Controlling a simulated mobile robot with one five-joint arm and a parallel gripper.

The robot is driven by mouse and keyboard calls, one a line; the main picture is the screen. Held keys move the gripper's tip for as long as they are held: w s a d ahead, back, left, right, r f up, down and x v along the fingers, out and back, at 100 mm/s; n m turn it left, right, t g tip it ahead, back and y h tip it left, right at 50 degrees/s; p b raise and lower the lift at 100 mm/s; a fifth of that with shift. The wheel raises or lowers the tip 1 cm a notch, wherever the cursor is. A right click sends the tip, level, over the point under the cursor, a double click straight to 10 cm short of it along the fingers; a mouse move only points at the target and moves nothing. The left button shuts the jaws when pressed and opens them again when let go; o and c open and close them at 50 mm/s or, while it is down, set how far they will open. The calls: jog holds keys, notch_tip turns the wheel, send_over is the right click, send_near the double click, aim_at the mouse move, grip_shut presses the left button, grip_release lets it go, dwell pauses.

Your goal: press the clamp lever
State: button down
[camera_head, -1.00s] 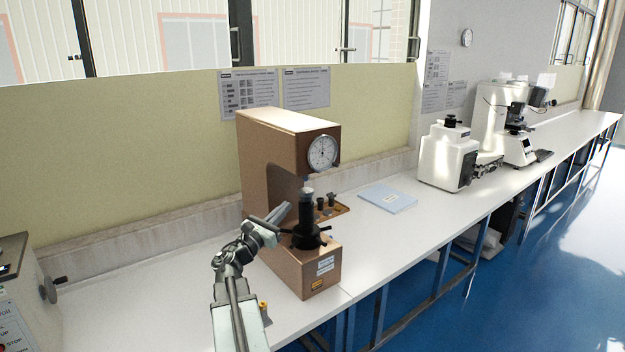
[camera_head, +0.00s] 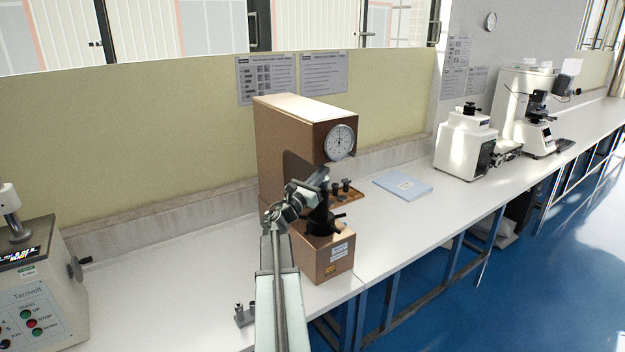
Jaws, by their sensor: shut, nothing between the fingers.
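The brown hardness tester (camera_head: 283,155) with a round dial gauge (camera_head: 341,142) stands on the white bench, in the middle of the head view. A black spindle (camera_head: 321,213) with small dark handles (camera_head: 338,217) rises from its base. I cannot make out for certain which part is the clamp lever. My gripper (camera_head: 321,179) is shut and empty in the tester's throat area, by the top of the spindle. My gripper and wrist hide part of the throat and spindle, and I cannot tell whether the fingers touch anything.
A grey tester (camera_head: 42,290) with buttons and a side knob stands at the left. Small dark parts sit on a wooden tray (camera_head: 352,199) beside the brown tester. A blue booklet (camera_head: 403,185) and white machines (camera_head: 463,145) lie further right.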

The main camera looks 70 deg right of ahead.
jog(key=shift+p+x, duration=0.3)
jog(key=shift+x, duration=1.4)
